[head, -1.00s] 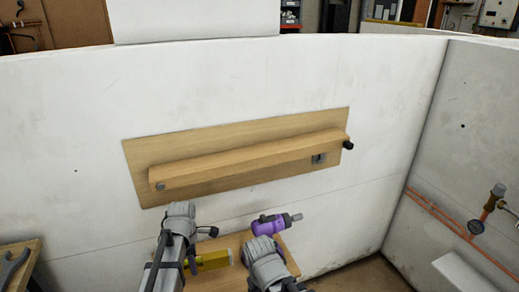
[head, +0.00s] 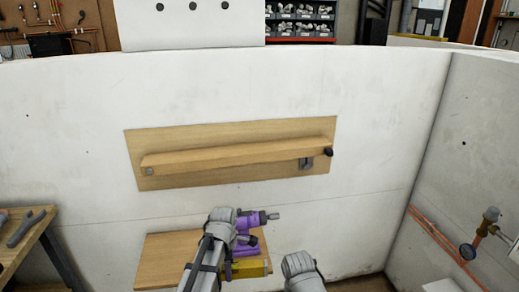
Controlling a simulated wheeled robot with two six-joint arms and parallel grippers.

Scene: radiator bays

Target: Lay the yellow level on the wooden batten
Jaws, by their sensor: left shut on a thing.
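The wooden batten (head: 235,157) is a long light-wood bar on a wooden backboard (head: 215,135), fixed to the white wall. It slopes slightly, its right end higher in the picture. The yellow level (head: 250,268) shows low in the middle, partly hidden by my left arm. My left gripper (head: 228,262) is shut on the level, below the batten and well apart from it; the arm hides most of the grip. My right arm shows at the bottom, right of the level, but its gripper fingers are not visible.
A purple power tool (head: 250,219) lies close behind the level, over a small wooden table (head: 165,258). A workbench with a wrench (head: 25,228) stands at left. Copper pipes with a valve (head: 489,216) and gauge are on the right wall. A dark knob (head: 329,152) sits at the batten's right end.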

